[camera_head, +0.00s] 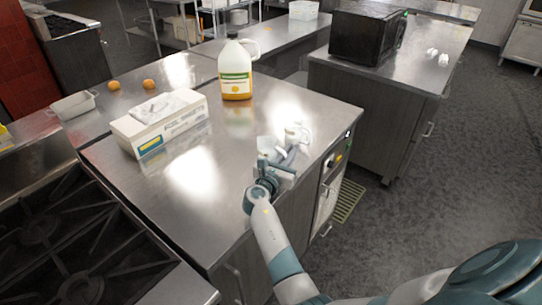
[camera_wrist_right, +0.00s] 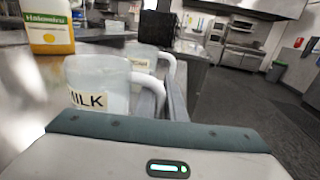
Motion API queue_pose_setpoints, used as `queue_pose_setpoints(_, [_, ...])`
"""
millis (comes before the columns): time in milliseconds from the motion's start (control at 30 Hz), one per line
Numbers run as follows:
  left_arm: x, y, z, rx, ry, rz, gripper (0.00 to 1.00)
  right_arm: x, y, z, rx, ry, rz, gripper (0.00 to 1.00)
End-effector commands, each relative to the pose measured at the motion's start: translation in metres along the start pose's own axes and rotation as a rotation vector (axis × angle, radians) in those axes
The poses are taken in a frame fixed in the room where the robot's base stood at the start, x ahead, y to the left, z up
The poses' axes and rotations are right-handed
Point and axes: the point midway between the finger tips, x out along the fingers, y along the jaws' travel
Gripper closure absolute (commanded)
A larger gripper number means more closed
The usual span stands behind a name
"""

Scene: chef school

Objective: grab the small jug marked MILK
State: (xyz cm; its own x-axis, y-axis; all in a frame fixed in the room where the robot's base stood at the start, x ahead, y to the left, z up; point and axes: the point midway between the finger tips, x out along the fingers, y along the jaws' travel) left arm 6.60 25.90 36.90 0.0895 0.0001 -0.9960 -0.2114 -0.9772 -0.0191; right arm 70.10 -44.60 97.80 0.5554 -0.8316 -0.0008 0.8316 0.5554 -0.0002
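The small whitish jug marked MILK (camera_wrist_right: 84,78) stands upright at the left of the right wrist view, its handle to the right. In the head view the jug (camera_head: 266,144) is on the steel counter near its right edge, partly covered by my gripper. My right gripper (camera_head: 283,163) is right at the jug, on its near side. In the wrist view a grey finger runs close beside the handle; the other finger is not clear, so I cannot tell whether they grip it. My left gripper is out of view.
A second similar jug (camera_head: 297,134) with a label stands just behind. A large bottle with a green and orange label (camera_head: 236,70) and a white box (camera_head: 158,122) stand farther back and left. A stove (camera_head: 75,240) is at lower left. Bare counter lies left of the gripper.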

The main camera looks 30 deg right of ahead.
Motion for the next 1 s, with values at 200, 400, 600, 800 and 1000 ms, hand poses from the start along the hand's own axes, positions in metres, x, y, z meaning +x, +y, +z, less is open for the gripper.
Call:
queue_pose_setpoints(200, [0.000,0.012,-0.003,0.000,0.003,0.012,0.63,0.000,0.000,0.001,0.001,-0.001,0.000,1.00])
queue_pose_setpoints(400, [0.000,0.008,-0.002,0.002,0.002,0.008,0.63,0.000,0.000,0.002,0.002,-0.002,0.000,1.00])
queue_pose_setpoints(600, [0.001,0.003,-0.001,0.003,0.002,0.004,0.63,0.000,0.000,0.005,0.001,-0.002,0.000,1.00])
queue_pose_setpoints(800, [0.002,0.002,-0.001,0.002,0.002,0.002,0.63,0.000,0.000,0.013,0.002,-0.002,-0.001,1.00])
queue_pose_setpoints(1000, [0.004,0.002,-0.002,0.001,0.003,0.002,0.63,0.000,0.000,0.025,0.004,-0.003,0.000,1.00])
